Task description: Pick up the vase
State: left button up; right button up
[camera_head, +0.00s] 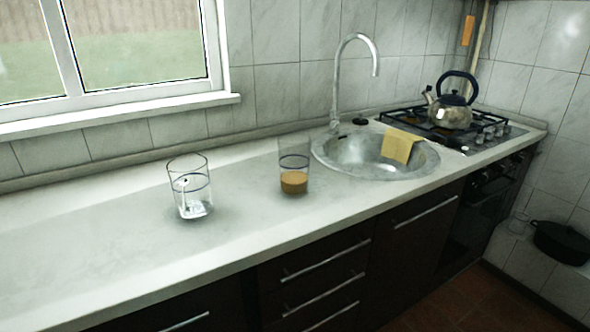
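Two clear glass vessels stand upright on the white countertop. The left glass vessel (188,188) has a dark band around it and something white inside near its bottom. The right glass vessel (294,168) has a similar dark band and an orange-brown content (294,182) in its lower part. It stands just left of the sink. I cannot tell which of the two the task calls the vase; no other vase shape shows. Neither of my grippers shows in the head view.
The countertop (90,240) is clear left of the vessels. A round sink (345,150) with a tall faucet (336,80) and a yellow cloth (400,146) lies to the right. A kettle (453,110) stands on the stove (490,135). A dark pot (562,242) sits low at the far right.

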aim_at(294, 146)
jog(key=i+l, duration=0.1)
jog(key=l, duration=0.3)
jog(key=i+l, duration=0.1)
jog(key=l, duration=0.25)
jog(key=i+l, duration=0.1)
jog(key=l, duration=0.7)
jog(key=i, duration=0.05)
